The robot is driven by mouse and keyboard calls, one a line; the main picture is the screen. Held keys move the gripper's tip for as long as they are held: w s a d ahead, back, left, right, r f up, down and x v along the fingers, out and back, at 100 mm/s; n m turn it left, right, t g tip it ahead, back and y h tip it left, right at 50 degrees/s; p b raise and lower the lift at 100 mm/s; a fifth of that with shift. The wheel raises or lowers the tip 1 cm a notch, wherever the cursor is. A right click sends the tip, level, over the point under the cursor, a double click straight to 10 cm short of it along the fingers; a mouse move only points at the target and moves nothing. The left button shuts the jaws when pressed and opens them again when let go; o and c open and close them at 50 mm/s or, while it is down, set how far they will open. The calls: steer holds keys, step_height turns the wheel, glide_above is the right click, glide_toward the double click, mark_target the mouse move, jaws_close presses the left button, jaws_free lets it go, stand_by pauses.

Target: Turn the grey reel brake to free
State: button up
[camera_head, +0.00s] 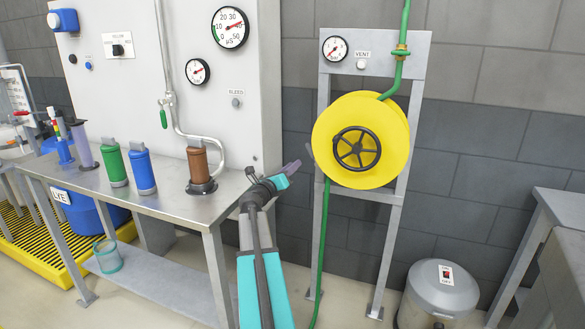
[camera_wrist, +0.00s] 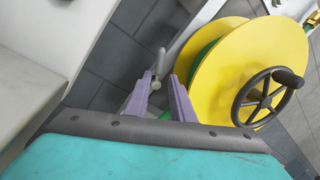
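The yellow hose reel (camera_head: 335,115) with a black spoked handwheel (camera_head: 357,148) hangs on a grey frame; the reel (camera_wrist: 245,65) fills the right of the wrist view. A small grey lever (camera_wrist: 160,62), which looks like the reel brake, stands at the reel's left side, its lower end a round boss. In the head view only a small grey bit (camera_head: 309,150) shows at the reel's left edge. My gripper (camera_head: 297,163) is left of the reel, purple fingers pointing toward it. In the wrist view my gripper (camera_wrist: 162,76) is open, with the lever beyond its fingertips; contact cannot be told.
A steel bench (camera_head: 165,205) with bottles stands left of my arm. A green hose (camera_head: 321,260) runs down from the reel to the floor. A grey lidded drum (camera_head: 437,295) stands low right of the frame, before another bench (camera_head: 560,205). The wall is behind.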

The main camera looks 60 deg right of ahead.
jaws_close()
steer(key=s+r+n+t+y+p, duration=0.1)
steer(key=s+r+n+t+p, duration=0.1)
steer(key=n, duration=0.9)
steer(key=s+d+r+n+t+y+p, duration=0.1)
steer(key=s+n+t+y+p, duration=0.1)
steer(key=n, duration=0.8)
steer(key=shift+s+d+r+n+t+p, duration=0.25)
steer(key=shift+s+r+n+t+p, duration=0.15)
steer(key=shift+s+t+p, duration=0.5)
stand_by(0.8)
steer(key=shift+s, duration=0.15)
